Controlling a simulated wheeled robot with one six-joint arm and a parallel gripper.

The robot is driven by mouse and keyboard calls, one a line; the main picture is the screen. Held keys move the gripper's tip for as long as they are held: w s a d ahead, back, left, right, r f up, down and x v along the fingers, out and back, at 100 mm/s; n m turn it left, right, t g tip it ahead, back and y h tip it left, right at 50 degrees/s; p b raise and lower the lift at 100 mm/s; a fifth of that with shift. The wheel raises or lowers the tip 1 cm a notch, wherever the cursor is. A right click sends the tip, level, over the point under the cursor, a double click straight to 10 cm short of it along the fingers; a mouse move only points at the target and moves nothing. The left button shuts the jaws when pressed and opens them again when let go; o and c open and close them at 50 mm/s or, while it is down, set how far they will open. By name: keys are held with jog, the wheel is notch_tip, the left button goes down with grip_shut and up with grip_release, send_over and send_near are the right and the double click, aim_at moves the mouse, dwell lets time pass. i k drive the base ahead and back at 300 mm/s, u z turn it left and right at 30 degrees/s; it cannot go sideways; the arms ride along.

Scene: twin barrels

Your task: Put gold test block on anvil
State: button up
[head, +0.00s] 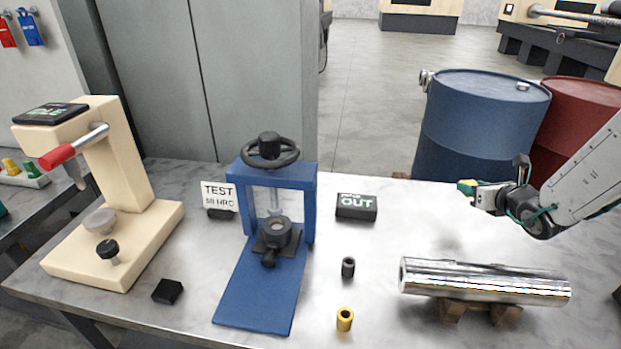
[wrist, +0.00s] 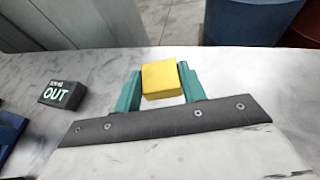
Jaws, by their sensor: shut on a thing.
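The gold test block (wrist: 160,80) is a yellow cuboid between the teal fingers of my gripper (wrist: 163,88), which is shut on it. In the head view my gripper (head: 470,188) is at the right, above the table's back edge, with a bit of yellow showing at its tip. A cream bench machine (head: 120,150) with a red-handled lever stands at the far left. A round grey disc (head: 99,220) on its base looks like the anvil, and no block lies on it. My gripper is far to the right of it.
A blue press (head: 262,290) with a handwheel, a "TEST 58 HRC" card (head: 219,195) and a black "OUT" block (head: 356,206) stand between. A chrome cylinder (head: 485,280) lies on supports at right. Small dark (head: 348,267) and yellow (head: 345,319) sleeves stand in front.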

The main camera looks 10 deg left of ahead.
aim_at(98, 217)
jog(key=k, duration=0.3)
jog(key=z, duration=0.9)
jog(key=k, duration=1.75)
jog(key=u, duration=2.05)
jog(key=i, duration=0.75)
